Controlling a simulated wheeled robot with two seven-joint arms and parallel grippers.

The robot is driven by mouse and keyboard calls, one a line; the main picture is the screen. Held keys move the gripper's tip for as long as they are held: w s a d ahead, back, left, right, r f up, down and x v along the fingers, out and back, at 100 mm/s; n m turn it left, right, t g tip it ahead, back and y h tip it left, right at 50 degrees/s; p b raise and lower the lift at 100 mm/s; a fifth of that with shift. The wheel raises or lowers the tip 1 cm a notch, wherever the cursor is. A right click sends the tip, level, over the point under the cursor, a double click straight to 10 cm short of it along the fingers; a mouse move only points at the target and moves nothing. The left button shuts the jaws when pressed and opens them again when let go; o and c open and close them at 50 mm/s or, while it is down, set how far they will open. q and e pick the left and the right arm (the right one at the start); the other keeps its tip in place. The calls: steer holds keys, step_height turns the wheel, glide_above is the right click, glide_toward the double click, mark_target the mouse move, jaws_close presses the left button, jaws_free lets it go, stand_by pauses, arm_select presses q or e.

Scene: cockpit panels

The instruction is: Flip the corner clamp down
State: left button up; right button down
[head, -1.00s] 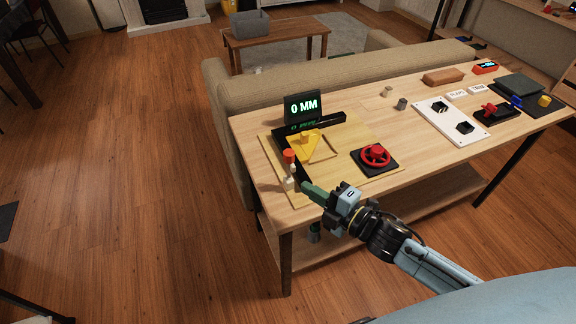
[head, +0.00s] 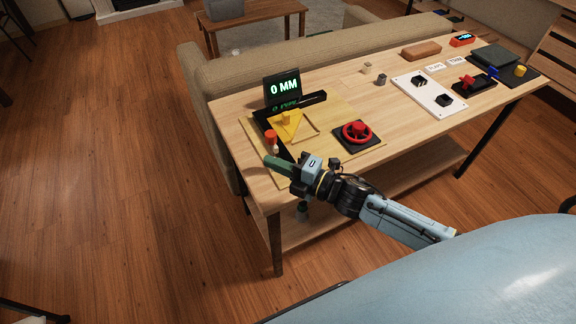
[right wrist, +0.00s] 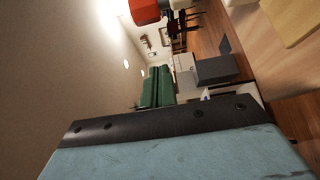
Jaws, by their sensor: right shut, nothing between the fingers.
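The corner clamp shows as an upright red-topped piece (head: 270,135) with a pale lower part, at the front left corner of the wooden board (head: 332,111). Its red top also shows at the upper edge of the right wrist view (right wrist: 146,10). My right gripper (head: 267,160) has green fingers, shut and empty, just in front of the clamp in the head view. The fingers (right wrist: 158,70) also show in the right wrist view, with a visible gap to the red part. The gripper partly hides the clamp's base. My left gripper is not in view.
On the board are a yellow triangular piece (head: 287,124), a black display reading 0 MM (head: 283,88) and a red handwheel (head: 356,131). A white panel (head: 430,95) with black knobs lies further right. A sofa (head: 220,75) stands behind the table.

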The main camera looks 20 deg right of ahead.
mark_target(271, 146)
steer(key=shift+w+d, duration=0.2)
steer(key=shift+w, duration=1.1)
steer(key=shift+w+d, duration=0.2)
steer(key=shift+w, duration=1.1)
steer(key=shift+d, duration=0.1)
steer(key=shift+d+m+b, duration=0.2)
steer(key=shift+m+b, duration=0.1)
steer(key=shift+b, duration=0.05)
